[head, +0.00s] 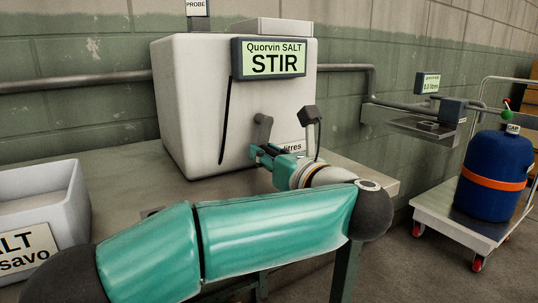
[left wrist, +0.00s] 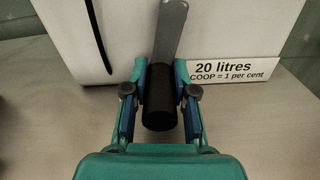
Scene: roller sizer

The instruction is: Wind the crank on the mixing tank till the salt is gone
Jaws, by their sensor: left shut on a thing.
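The mixing tank (head: 195,110) is a large pale box on the bench, with a display (head: 269,59) reading "Quorvin SALT STIR". A dark vertical slot runs down its front. The crank (head: 263,130) is a grey arm on the tank's front, hanging down in the head view. My left gripper (left wrist: 158,100) is shut on the crank's black handle (left wrist: 159,108), a finger on each side; in the head view it is low in front of the tank (head: 262,155). Salt inside the tank cannot be seen. My right gripper is in neither view.
A pale salt bin (head: 50,195) stands at the left on the bench (head: 125,180). A "20 litres" label (left wrist: 235,70) is beside the crank. At the right are a wall shelf (head: 425,125) with a small display and a blue drum (head: 490,200) on a trolley.

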